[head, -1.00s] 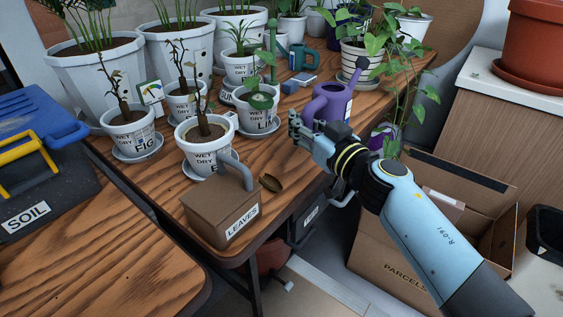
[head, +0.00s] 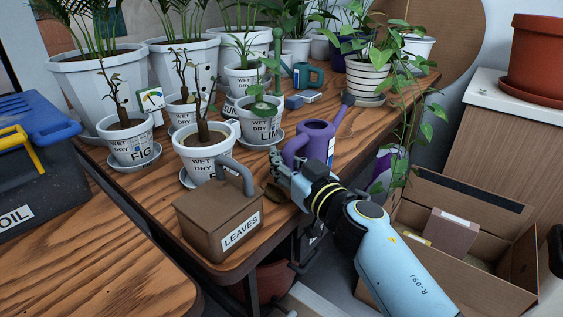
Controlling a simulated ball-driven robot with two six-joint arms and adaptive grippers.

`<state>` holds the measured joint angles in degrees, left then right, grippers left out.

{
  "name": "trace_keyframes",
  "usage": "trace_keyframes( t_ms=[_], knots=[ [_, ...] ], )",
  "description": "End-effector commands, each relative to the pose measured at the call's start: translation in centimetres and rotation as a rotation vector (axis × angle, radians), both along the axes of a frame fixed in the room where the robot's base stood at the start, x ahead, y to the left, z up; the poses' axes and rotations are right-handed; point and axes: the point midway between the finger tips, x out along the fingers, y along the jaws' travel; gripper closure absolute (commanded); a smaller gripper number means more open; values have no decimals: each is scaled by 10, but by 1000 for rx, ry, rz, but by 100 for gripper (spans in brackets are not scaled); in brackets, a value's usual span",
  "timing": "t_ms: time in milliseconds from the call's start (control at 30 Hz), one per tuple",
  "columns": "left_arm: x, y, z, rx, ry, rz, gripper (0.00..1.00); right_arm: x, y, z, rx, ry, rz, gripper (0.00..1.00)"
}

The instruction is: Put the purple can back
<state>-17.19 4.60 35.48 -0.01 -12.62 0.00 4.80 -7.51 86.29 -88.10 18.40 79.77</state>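The purple can (head: 319,140) is a watering can with a spout rising to the right and its handle on the left. It is near the right edge of the wooden table (head: 166,200), right of the lime pot. My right gripper (head: 278,164) reaches in from the lower right and is at the can's handle side. It looks shut on the handle, though the wrist hides part of the grip and of the can's lower side. I cannot tell whether the can's base touches the table. My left gripper is out of view.
The brown leaves box (head: 205,222) is close in front of the gripper. Potted plants, including the lime pot (head: 250,128) and the striped pot (head: 366,82), stand behind. A teal can (head: 309,76) is at the back. An open parcels box (head: 517,268) is at the right.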

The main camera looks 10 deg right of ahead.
Motion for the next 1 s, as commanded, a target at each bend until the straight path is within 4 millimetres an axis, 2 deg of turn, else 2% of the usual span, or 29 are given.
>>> trace_keyframes(
  t_ms=[67,100,300,633,767,1000],
  knots=[
    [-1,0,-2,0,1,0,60,0,0,-2,0,-1,0,100],
    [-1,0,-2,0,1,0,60,0,0,-3,0,0,0,97],
    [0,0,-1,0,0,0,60,0,0,-3,0,0,0,71],
    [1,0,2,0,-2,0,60,-1,-1,1,-1,1,0,71],
    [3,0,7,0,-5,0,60,-20,-7,1,-2,3,0,71],
    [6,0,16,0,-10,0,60,-73,-25,0,-1,3,-1,71]
  ],
)
